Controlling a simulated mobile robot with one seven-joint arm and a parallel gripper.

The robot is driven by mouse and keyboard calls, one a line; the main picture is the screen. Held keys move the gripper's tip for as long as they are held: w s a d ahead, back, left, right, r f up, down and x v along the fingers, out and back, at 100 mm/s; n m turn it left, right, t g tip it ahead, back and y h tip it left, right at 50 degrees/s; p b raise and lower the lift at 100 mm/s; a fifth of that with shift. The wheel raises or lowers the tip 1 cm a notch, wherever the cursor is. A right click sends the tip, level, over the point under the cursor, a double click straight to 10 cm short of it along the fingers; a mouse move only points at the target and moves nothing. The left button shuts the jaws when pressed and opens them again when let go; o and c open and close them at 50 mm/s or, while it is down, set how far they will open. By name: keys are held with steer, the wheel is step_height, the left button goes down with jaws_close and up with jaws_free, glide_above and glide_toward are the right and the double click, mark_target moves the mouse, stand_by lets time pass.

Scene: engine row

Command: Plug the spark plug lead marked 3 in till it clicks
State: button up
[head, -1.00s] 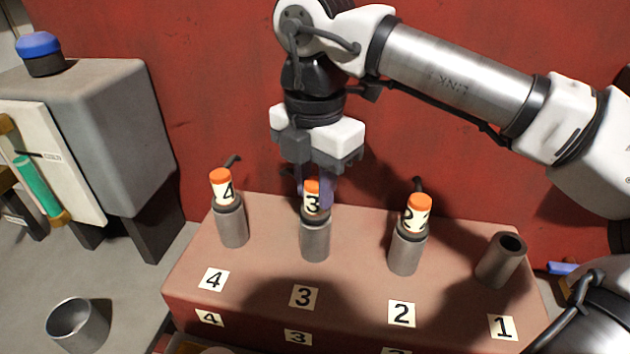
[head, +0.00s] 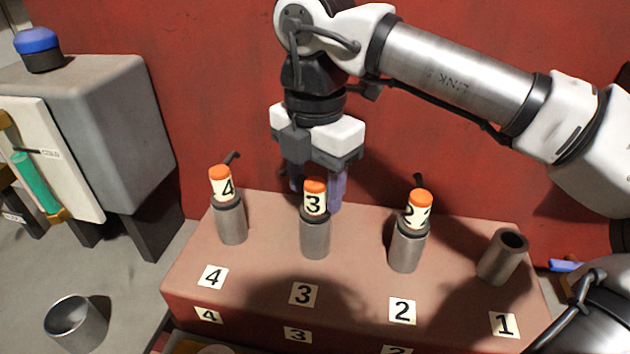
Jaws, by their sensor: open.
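The lead marked 3 (head: 314,203) has an orange top and a white band with a 3. It stands upright in the metal tube (head: 315,239) behind the label 3; how deep it is seated I cannot tell. My gripper (head: 317,192) is open, its two fingers apart on either side of and behind the lead's upper part. A gap shows between the lead and the fingers.
The lead marked 4 (head: 222,186) and the lead marked 2 (head: 418,212) stand in their tubes to either side. The tube at label 1 (head: 503,256) is empty. A red wall (head: 220,90) rises behind the block (head: 260,270). A metal cup (head: 76,322) stands at lower left.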

step_height(320, 180, up, 14)
steer(key=shift+p, duration=0.4)
steer(key=shift+f, duration=0.15)
